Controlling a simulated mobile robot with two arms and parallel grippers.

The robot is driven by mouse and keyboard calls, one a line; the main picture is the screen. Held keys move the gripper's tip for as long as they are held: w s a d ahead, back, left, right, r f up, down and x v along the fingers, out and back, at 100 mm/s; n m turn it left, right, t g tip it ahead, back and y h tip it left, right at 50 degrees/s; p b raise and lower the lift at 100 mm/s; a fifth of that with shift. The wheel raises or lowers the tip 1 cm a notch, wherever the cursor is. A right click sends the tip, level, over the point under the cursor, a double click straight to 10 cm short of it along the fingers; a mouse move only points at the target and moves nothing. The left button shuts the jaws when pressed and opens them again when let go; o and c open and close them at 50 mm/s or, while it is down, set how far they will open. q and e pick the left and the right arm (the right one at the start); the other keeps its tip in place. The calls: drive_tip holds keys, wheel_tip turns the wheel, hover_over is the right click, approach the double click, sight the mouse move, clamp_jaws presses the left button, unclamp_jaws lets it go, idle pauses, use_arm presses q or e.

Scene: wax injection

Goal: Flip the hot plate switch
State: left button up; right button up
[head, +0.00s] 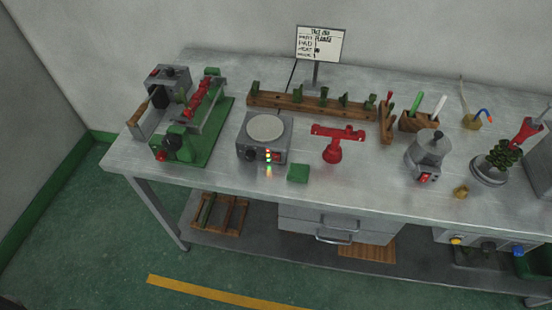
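The hot plate (246,153) is a grey box with a round pale plate (265,127) on top. It stands near the front edge of the metal workbench, left of centre in the head view. Its front face has a dark knob on the left and small lit red, orange and green spots on the right. A small red part (277,155) beside these lights looks like the switch. Its position is too small to tell. Neither of my grippers is in view.
A green-based machine (210,150) stands left of the hot plate. A green block (298,173) sits close at its front right, and a red stand (333,148) is further right. A wooden rack (300,103) lies behind. Open green floor (110,240) shows before the workbench (230,178).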

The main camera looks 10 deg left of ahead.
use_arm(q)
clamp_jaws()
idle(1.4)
